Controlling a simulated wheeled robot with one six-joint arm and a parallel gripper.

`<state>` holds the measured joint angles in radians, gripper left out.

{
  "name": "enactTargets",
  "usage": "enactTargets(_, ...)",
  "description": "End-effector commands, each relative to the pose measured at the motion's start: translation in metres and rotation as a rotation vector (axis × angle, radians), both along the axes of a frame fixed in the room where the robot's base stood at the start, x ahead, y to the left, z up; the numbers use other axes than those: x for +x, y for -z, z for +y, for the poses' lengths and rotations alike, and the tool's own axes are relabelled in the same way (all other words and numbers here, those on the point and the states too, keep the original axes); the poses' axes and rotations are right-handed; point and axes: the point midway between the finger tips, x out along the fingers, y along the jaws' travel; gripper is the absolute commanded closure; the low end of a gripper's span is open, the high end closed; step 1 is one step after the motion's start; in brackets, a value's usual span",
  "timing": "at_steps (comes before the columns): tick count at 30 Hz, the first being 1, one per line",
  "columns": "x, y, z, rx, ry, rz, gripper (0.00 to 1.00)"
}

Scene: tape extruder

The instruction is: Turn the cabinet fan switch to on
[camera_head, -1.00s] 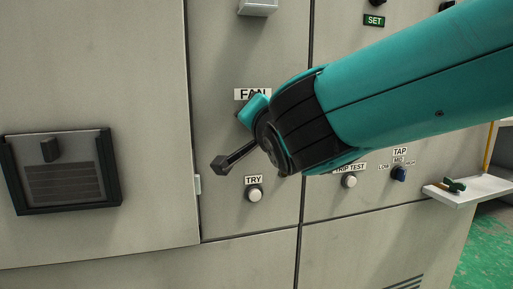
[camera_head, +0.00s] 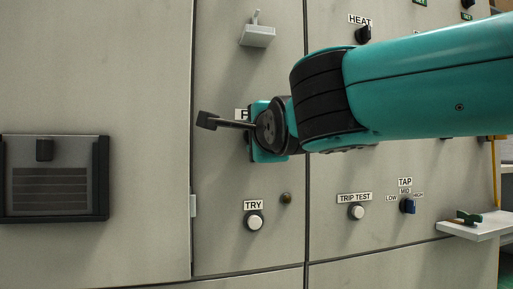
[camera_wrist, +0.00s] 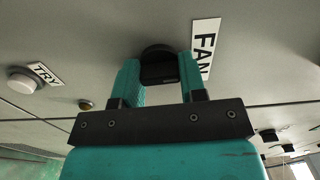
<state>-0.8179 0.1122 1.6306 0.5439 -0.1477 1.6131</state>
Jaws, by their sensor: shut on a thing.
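The black fan switch knob (camera_wrist: 157,52) stands out from the grey cabinet beside the FAN label (camera_wrist: 204,50) in the wrist view. My gripper (camera_wrist: 158,72) is shut on the knob, with one teal finger on each side of it. In the head view my gripper (camera_head: 254,138) is against the cabinet panel at the FAN label (camera_head: 241,114), and it covers part of the label. The knob is mostly hidden there behind my fingers. I cannot tell which setting the knob points to.
A HEAT knob (camera_head: 363,35) is above right. A white shelf (camera_head: 480,229) juts out at right.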

Motion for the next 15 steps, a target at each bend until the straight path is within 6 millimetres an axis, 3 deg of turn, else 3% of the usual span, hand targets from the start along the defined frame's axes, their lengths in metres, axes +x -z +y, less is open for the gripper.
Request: enactTargets(15,0.0005,-0.0005,-0.0007,0.046,0.002,0.012,0.85)
